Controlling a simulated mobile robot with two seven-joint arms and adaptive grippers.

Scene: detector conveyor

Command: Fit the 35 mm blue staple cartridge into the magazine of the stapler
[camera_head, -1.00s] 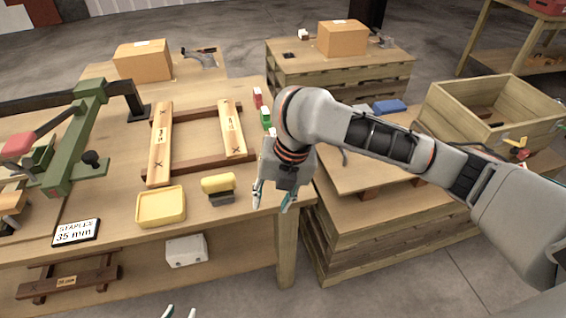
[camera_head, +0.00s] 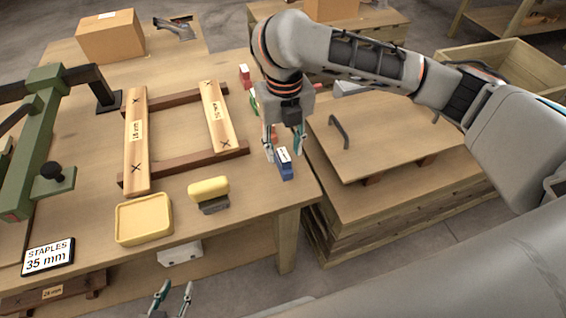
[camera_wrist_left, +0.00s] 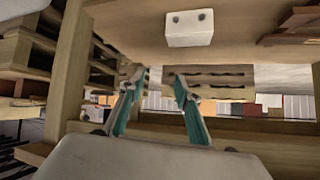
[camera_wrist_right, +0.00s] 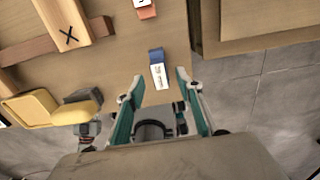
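The blue staple cartridge (camera_head: 285,169) lies with its white label up near the right edge of the bench. It also shows in the right wrist view (camera_wrist_right: 156,57), ahead of the fingertips and roughly between their lines. My right gripper (camera_head: 284,150) is open, empty and over the bench beside the cartridge. My left gripper (camera_head: 176,287) is open and empty, low in front of the bench; its wrist view (camera_wrist_left: 158,78) shows the bench's underside. The green stapler (camera_head: 27,150) stands at the left, partly cut off. I cannot make out its magazine clearly.
A sign reading "STAPLES 35 mm" (camera_head: 48,257), a yellow tray (camera_head: 143,219) and a yellow-topped block (camera_head: 209,190) line the front. A wooden frame (camera_head: 137,150) lies mid-bench. A red cartridge (camera_head: 245,76) stands farther back. A pallet stack (camera_head: 375,145) stands to the right.

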